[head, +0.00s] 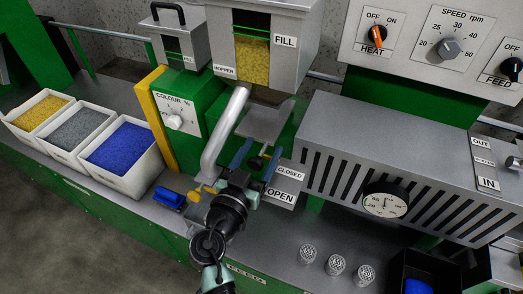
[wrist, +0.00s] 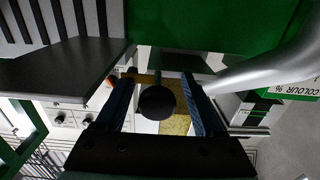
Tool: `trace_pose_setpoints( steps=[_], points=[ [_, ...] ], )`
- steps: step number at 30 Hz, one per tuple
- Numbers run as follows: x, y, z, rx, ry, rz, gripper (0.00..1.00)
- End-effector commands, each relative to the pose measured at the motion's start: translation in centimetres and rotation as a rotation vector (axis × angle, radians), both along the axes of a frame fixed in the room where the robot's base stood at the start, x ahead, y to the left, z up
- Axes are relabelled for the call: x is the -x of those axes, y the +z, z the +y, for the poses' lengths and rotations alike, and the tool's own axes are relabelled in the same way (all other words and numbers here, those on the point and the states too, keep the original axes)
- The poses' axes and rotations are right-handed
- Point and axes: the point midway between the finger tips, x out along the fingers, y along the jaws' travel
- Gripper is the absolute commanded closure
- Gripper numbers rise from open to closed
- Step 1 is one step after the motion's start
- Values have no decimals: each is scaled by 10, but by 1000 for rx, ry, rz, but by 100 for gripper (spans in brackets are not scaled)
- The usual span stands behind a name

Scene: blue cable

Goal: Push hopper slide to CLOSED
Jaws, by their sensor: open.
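The hopper (head: 254,60) holds yellow pellets behind a FILL window in the head view. Below it is a flat grey slide plate (head: 266,122) with a black round knob (head: 257,163) at its near end. CLOSED (head: 289,173) and OPEN (head: 280,196) labels are on a plate just right of my gripper. My gripper (head: 257,160) is open, its two blue fingers on either side of the knob. In the wrist view the knob (wrist: 157,102) shows between the fingers, with gaps on both sides. I cannot tell its exact depth relative to the fingertips.
A bent silver pipe (head: 222,135) runs close left of my gripper. A slotted grey barrel housing (head: 390,165) with a gauge stands right. White pellet bins (head: 120,155) and a blue object (head: 170,198) are left. Small clear cups (head: 336,264) stand at the front right.

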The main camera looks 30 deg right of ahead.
Motion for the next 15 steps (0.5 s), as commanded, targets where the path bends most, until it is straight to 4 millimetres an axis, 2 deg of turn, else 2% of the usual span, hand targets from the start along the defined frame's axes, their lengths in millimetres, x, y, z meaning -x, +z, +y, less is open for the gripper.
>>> trace_pose_setpoints(
  steps=[8, 11, 15],
  points=[
    [2, -1, 1, 1, -4, 1, 30],
    [8, -2, 8, 1, -4, 1, 30],
    [24, -3, 30, 0, 1, 1, 30]
  ],
)
